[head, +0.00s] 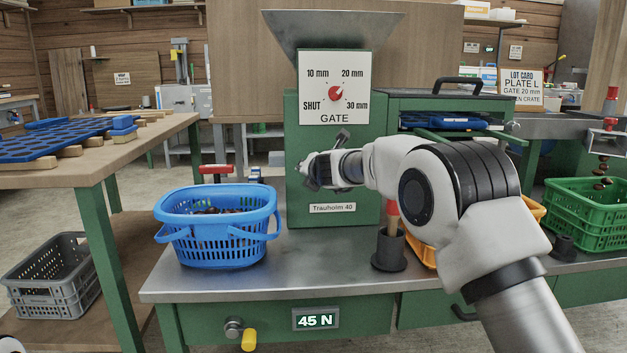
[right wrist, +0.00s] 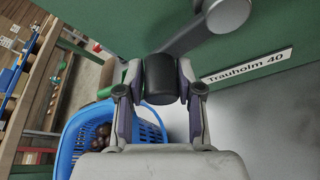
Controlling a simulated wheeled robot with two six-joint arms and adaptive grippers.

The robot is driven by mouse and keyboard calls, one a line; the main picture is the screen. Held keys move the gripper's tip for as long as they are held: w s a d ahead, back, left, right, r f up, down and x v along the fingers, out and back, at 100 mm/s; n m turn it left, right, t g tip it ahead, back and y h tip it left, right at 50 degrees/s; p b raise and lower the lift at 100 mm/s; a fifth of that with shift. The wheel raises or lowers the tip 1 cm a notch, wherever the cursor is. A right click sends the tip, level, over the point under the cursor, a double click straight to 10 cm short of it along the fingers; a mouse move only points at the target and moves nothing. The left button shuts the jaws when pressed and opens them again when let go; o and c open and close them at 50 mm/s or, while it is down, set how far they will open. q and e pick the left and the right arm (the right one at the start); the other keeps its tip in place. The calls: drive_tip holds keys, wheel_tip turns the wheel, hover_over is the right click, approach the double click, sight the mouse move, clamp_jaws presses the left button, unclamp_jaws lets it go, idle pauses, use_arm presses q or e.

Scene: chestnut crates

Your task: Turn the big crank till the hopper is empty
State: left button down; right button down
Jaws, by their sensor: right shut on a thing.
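The green machine labelled Trauholm 40 (head: 333,208) stands on the bench, with the grey metal hopper (head: 330,30) on top; the inside of the hopper is hidden. The big crank (head: 342,136) is on its front, mostly behind my right arm. In the right wrist view the crank has a grey arm (right wrist: 194,36) and a dark cylindrical grip (right wrist: 160,78). My right gripper (head: 318,170) is shut on that grip, one finger on each side. Chestnuts (head: 602,170) are in the air above the green crate (head: 590,203) at the right. My left gripper is out of view.
A blue basket (head: 222,222) with chestnuts stands left of the machine. A red-topped tool sits in a dark holder (head: 389,250) under my right arm. A small yellow-handled crank (head: 249,340) and a 45 N display (head: 316,320) are on the bench front. The gate dial (head: 335,92) is above.

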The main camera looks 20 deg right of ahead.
wheel_tip(320, 180, up, 3)
drive_tip(key=shift+f+m+t+y+b, duration=0.2)
drive_tip(key=shift+m+t+y+b, duration=0.2)
drive_tip(key=shift+m+y+b, duration=0.55)
drive_tip(key=shift+d+r+m+t, duration=0.2)
drive_tip(key=shift+r+m+t, duration=0.1)
drive_tip(key=shift+r+m, duration=0.45)
drive_tip(key=c, duration=0.8)
unclamp_jaws()
drive_tip(key=shift+f, duration=0.1)
drive_tip(key=shift+d+f, duration=0.15)
drive_tip(key=shift+f, duration=0.05)
